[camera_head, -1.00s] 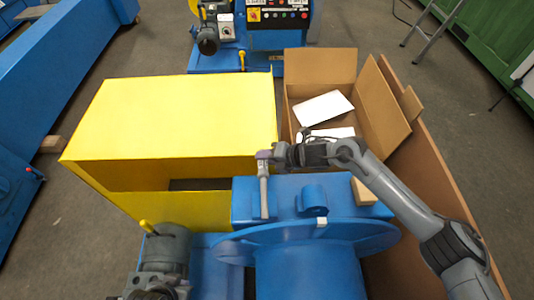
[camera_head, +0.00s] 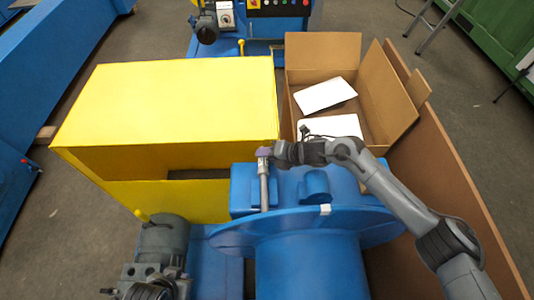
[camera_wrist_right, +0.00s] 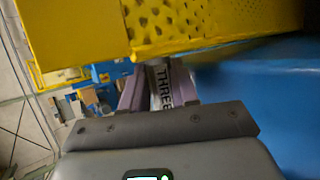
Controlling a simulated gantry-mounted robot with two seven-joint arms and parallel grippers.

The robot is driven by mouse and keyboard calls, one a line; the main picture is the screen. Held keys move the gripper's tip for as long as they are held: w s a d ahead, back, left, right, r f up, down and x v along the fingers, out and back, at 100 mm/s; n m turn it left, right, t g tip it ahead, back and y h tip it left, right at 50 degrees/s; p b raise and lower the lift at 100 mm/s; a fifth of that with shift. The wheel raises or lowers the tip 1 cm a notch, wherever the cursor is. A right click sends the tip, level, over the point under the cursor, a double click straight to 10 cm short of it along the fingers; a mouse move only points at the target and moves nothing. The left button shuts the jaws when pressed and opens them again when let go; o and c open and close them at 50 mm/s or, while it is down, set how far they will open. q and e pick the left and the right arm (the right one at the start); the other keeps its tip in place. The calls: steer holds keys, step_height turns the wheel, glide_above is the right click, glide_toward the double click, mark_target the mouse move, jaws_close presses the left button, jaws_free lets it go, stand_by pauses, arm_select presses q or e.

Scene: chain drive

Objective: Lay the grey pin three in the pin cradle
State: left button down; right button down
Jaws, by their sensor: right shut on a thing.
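My right gripper (camera_head: 264,153) is shut on the top end of the grey pin three (camera_head: 264,188). The pin hangs almost upright in front of the blue housing, beside the yellow cover; I cannot tell whether it touches the housing. In the right wrist view the pin (camera_wrist_right: 160,82) shows the letters "THREE" between the two purplish fingers (camera_wrist_right: 158,90). I cannot make out the pin cradle for certain in either view. My left gripper does not show clearly.
The large yellow cover (camera_head: 170,100) stands left of my right gripper. A blue drum with a wide flange (camera_head: 250,232) is in front. An open cardboard box (camera_head: 370,100) with white sheets stands behind.

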steer(key=shift+f, duration=0.2)
stand_by(0.6)
steer(key=c, duration=0.8)
jaws_free()
steer(key=shift+f, duration=0.1)
steer(key=shift+d+f, duration=0.15)
steer(key=shift+d, duration=0.05)
